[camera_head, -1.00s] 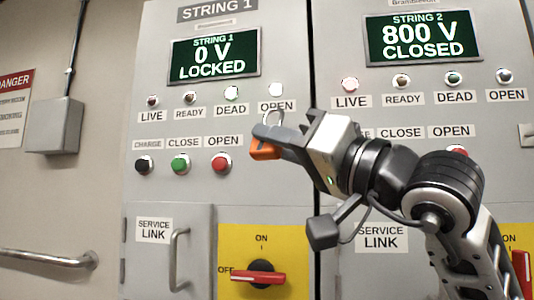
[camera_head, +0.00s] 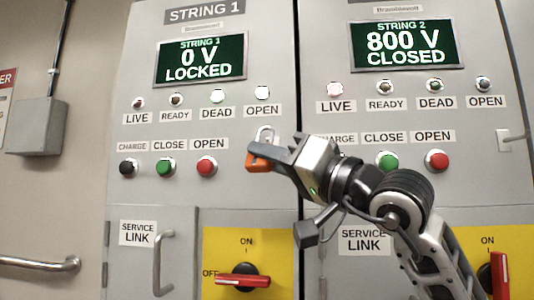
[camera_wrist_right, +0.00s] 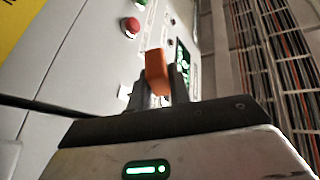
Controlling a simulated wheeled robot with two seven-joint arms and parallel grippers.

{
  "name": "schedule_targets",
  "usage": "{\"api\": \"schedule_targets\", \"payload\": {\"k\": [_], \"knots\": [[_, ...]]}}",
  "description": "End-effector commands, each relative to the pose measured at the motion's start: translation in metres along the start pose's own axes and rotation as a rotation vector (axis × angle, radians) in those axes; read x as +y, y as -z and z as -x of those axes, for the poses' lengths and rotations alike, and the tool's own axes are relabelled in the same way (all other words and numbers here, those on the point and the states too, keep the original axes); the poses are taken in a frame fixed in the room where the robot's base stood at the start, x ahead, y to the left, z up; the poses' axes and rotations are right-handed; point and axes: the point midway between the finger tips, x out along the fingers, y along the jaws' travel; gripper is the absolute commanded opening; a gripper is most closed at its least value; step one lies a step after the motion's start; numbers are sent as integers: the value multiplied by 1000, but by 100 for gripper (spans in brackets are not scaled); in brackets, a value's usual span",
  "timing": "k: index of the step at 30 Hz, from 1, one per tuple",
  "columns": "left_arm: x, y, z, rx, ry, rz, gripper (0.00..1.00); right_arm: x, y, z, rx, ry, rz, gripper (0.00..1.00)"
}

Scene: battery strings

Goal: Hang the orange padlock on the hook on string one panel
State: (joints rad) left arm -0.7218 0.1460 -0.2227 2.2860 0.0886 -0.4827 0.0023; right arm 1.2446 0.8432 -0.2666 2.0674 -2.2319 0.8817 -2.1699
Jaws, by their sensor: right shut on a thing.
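The orange padlock (camera_head: 258,162) has a light metal shackle that points up in the head view. My right gripper (camera_head: 264,156) is shut on the padlock and holds it in front of the string 1 panel (camera_head: 282,190), right of the red OPEN button. The padlock also shows in the right wrist view (camera_wrist_right: 157,72), between the fingers of the right gripper (camera_wrist_right: 160,88). I cannot make out a hook; the gripper and padlock may cover it. I cannot tell whether the padlock touches the panel. My left gripper is not in view.
The string 1 screen (camera_head: 202,59) reads 0 V LOCKED. Below it are lamps and the black, green and red (camera_head: 206,167) buttons. A red rotary handle (camera_head: 243,282) on a yellow plate and a service link door handle (camera_head: 163,262) stick out below. The string 2 panel (camera_head: 490,200) stands to the right.

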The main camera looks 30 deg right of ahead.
Motion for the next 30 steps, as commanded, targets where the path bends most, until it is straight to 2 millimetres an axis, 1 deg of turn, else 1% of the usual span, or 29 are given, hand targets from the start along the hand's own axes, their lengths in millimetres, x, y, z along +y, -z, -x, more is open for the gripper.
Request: {"api": "schedule_targets", "payload": {"k": [9, 18, 30], "knots": [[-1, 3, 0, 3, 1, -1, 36, 18, 5, -8, 1, 0, -2, 0], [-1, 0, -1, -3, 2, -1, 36, 32, 5, -11, 1, 0, 0, 0], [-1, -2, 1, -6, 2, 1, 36, 37, 4, -13, 1, 1, 0, 0]]}}
